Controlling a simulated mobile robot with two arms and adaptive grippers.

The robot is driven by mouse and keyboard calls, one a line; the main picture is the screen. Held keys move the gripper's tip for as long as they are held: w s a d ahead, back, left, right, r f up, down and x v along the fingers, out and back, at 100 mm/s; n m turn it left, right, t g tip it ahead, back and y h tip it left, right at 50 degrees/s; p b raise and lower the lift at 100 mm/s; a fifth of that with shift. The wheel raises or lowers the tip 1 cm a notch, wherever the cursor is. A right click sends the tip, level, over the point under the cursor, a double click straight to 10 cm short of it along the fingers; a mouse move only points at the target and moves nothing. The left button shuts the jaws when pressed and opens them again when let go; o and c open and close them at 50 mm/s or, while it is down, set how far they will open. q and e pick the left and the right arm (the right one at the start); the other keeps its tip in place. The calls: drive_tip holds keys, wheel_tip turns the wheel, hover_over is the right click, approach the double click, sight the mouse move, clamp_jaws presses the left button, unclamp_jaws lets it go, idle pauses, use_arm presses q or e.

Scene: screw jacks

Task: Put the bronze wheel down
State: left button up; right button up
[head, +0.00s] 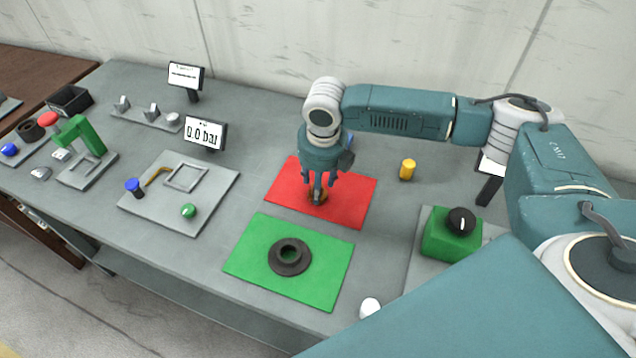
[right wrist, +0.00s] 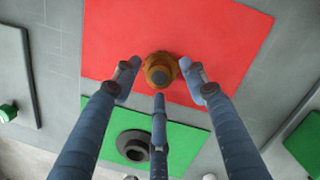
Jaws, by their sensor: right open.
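The bronze wheel (head: 318,196) is on the red mat (head: 350,204), partly hidden by my right gripper's fingers in the head view. In the right wrist view the bronze wheel (right wrist: 160,69) shows as a brown disc with a darker hub, near the mat's front edge. My right gripper (head: 319,190) points down over it with its fingers spread around it. My left gripper is not in view.
A green mat (head: 325,271) in front carries a dark flanged ring (head: 290,257). A yellow cylinder (head: 408,169) stands right of the red mat, and a green box with a black knob (head: 451,236) further right. A grey plate (head: 215,203) with small parts lies left.

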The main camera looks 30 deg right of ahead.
sight(321, 200)
wheel_tip(321, 200, up, 12)
drive_tip(key=s+b, duration=0.1)
drive_tip(key=b, duration=0.1)
drive_tip(key=shift+s, duration=0.35)
drive_tip(key=shift+a, duration=0.1)
drive_tip(key=shift+f, duration=0.15)
